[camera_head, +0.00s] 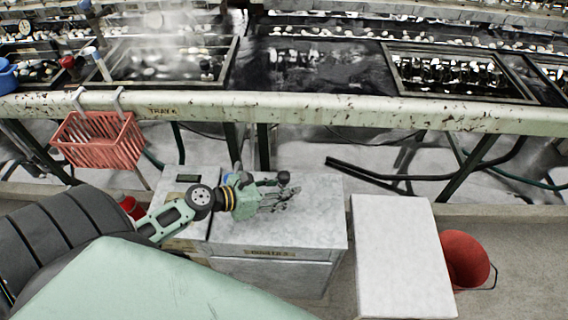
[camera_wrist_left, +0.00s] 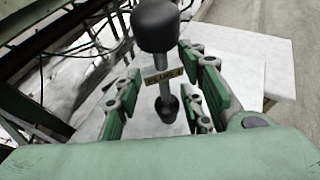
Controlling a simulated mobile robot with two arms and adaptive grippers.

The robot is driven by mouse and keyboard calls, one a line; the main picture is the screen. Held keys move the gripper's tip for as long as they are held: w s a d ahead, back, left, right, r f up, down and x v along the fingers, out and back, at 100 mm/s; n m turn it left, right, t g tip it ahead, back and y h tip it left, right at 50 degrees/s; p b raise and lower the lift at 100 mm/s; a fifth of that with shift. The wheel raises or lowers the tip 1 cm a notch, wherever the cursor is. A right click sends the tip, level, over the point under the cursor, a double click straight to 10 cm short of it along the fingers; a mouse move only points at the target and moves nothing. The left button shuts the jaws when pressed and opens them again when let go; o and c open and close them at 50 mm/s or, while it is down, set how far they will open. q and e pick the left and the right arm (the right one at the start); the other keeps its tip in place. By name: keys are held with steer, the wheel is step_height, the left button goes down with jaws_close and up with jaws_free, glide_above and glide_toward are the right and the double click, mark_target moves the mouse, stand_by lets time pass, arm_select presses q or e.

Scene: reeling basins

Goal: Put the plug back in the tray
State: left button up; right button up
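The plug (camera_wrist_left: 164,88) has a black ball knob, a thin grey stem and a black foot, with a small lettered tag by the stem. It stands upright between the fingers of my left gripper (camera_wrist_left: 163,105), with a gap on both sides. The gripper is open around it. In the head view the knob (camera_head: 283,177) shows at the fingertips of the left gripper (camera_head: 276,194), over the white cabinet top. A red slotted basket (camera_head: 98,143) hangs from the basin rail, next to a label that seems to read TRAY. My right gripper is not in view.
The white cabinet (camera_head: 320,228) is under my left gripper. A white slab (camera_head: 402,258) and a red bucket (camera_head: 465,258) stand to its right. The long pale rail (camera_head: 300,107) runs across in front of the basins. Dark pipes and legs are below it.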

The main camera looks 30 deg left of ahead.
arm_select(q)
jaws_close()
stand_by(0.3)
steer(key=shift+r, duration=0.15)
